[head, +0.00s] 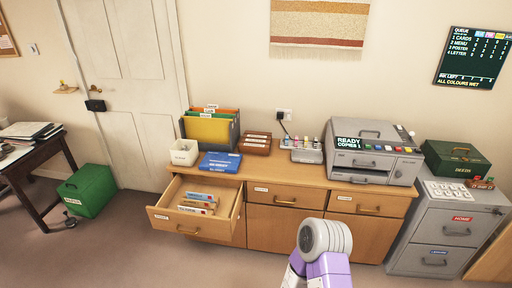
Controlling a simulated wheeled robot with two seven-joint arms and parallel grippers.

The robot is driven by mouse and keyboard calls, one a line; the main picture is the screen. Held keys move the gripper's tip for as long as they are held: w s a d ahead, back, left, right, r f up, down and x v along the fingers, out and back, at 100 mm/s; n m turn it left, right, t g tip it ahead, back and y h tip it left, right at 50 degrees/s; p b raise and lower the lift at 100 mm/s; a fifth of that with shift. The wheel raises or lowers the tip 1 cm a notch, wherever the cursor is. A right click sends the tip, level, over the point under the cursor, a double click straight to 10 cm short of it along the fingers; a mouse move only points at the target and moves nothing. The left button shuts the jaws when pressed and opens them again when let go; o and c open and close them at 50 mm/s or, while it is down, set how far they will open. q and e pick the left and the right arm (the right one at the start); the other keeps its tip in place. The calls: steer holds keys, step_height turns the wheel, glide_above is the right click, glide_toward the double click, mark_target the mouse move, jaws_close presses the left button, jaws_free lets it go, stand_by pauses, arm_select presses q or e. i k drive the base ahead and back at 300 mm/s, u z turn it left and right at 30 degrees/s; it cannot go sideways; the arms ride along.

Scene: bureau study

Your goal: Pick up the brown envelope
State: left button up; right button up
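I cannot pick out a brown envelope for certain. The open drawer (163,222) of the wooden sideboard holds several small packets (198,204), some white and blue, some brownish; they are too small to tell whether one is an envelope. A file holder (212,128) with orange, green and yellow folders stands on the sideboard above that drawer. A purple and grey link of my arm rises at the bottom, right of centre, in front of the sideboard. Neither gripper is in view.
The sideboard top (285,178) also bears a blue box (220,162), a brown box (257,143) and a grey printer (372,150). The open drawer juts out over carpet.

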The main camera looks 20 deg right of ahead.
mark_target(187, 203)
steer(key=u, duration=0.65)
steer(key=i, duration=1.45)
steer(key=z, duration=0.5)
steer(key=i, duration=0.85)
steer(key=z, duration=0.1)
